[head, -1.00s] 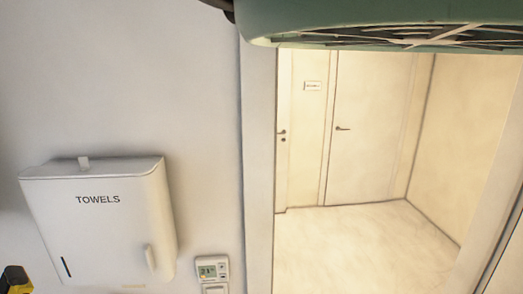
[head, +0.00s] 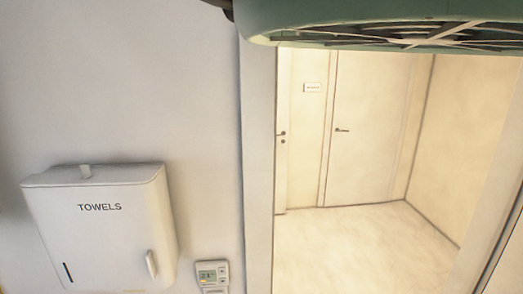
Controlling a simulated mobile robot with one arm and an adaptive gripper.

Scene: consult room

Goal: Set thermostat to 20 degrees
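The thermostat (head: 212,275) is a small white unit on the wall at the bottom of the head view, left of the door frame. It has a greenish display and small buttons on its right side. The display seems to read 21, but the digits are small and blurred. A second white plate (head: 215,291) sits just below it, cut off by the picture's bottom edge. My gripper is not in view.
A white towel dispenser (head: 101,232) marked TOWELS juts from the wall left of the thermostat. An open doorway right of it shows a bare pale floor (head: 345,250) and a closed door (head: 371,150). A teal grilled thing (head: 380,18) covers the top right.

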